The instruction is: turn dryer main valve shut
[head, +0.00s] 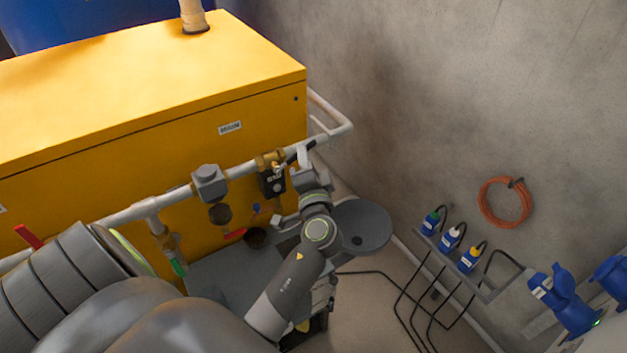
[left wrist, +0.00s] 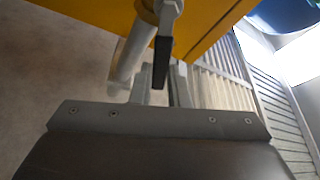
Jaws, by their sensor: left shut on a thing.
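A brass valve (head: 268,159) sits on the pale pipe in front of the yellow cabinet. Its black lever (head: 296,153) points up and to the right, roughly along the pipe. My left gripper (head: 304,163) is at the lever's outer end and shut on it. In the left wrist view the black lever (left wrist: 161,64) stands between the two grey fingers of the left gripper (left wrist: 161,86), with its metal shank (left wrist: 168,16) above. The fingers partly hide the lever's end in the head view. My right gripper is not in view.
The pale pipe (head: 130,212) runs along the yellow cabinet (head: 180,100).

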